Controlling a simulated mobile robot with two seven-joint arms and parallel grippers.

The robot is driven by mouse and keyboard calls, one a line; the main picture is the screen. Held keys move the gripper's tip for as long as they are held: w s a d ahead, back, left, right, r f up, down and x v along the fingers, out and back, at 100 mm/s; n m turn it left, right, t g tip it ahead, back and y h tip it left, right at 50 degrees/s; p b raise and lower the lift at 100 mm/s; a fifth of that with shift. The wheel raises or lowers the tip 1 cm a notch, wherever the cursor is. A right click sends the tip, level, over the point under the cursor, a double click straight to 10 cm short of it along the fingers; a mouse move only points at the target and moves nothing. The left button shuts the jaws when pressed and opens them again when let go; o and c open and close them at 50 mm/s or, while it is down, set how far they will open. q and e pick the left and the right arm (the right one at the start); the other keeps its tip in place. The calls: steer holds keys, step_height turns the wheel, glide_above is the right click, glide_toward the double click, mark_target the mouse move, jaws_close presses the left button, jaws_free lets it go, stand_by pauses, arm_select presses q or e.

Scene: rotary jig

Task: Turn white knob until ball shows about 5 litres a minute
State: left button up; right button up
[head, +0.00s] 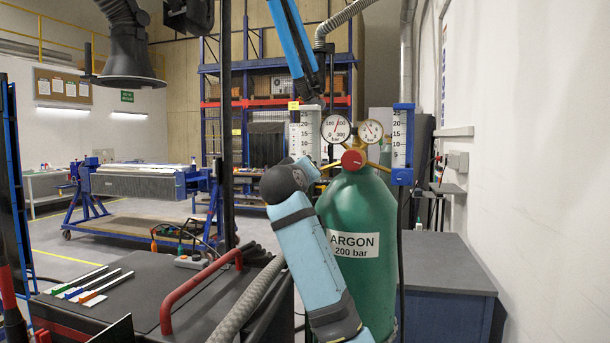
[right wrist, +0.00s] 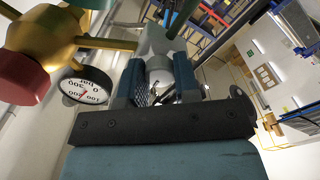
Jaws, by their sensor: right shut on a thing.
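The white knob (right wrist: 159,66) shows in the right wrist view as a pale round piece below a grey block. My right gripper (right wrist: 158,76) is shut on it, with one finger on each side. In the head view my right arm rises in front of the green argon cylinder (head: 358,215), and its wrist hides the knob. A white-framed flow tube (head: 306,132) with a number scale stands above the wrist; I cannot make out its ball. A blue-framed flow tube (head: 402,138) stands to the right. My left gripper is not in view.
Two round gauges, left (head: 336,128) and right (head: 370,131), and a red knob (head: 352,159) sit on the brass regulator between the tubes. A dark cart (head: 130,285) with a red handle stands at lower left. A grey-topped cabinet (head: 440,265) stands right of the cylinder.

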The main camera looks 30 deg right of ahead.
arm_select(q)
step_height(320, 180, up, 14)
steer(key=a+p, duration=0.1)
steer(key=p, duration=1.5)
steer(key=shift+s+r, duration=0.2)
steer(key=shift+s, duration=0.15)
arm_select(e)
steer(key=n, duration=1.1)
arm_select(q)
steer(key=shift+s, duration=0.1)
arm_select(e)
steer(key=shift+n, duration=0.3)
steer(key=o, duration=0.9)
steer(key=shift+a, duration=0.15)
